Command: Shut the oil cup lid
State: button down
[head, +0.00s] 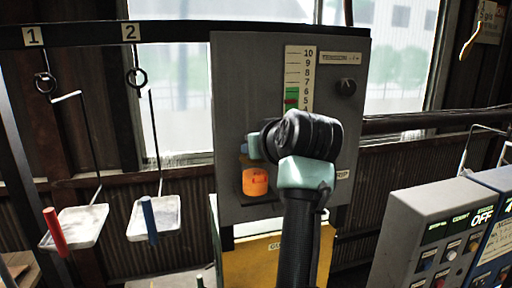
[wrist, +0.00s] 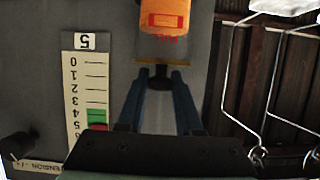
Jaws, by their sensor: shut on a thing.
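The orange oil cup (head: 256,182) is mounted on the front of the grey panel, and it also shows at the top of the wrist view (wrist: 165,14). The oil cup lid (wrist: 150,64) appears as a thin brown-edged plate just beside the cup, apart from the cup's orange body. My gripper (wrist: 160,82) is shut on the lid, with a blue finger at each side of it. In the head view my wrist hides most of the gripper, and the lid is mostly hidden. Its exact angle is hard to tell.
The grey panel (head: 230,75) carries a numbered scale (head: 297,75) and a dark knob (head: 345,86) close to my wrist. Two hanging trays (head: 78,228) (head: 168,215) are at the left. A control box (head: 425,240) stands at the lower right.

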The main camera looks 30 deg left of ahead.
jog(key=shift+f, duration=0.15)
jog(key=c, duration=0.6)
grip_release()
jog(key=b+v, duration=0.7)
jog(key=v, duration=0.6)
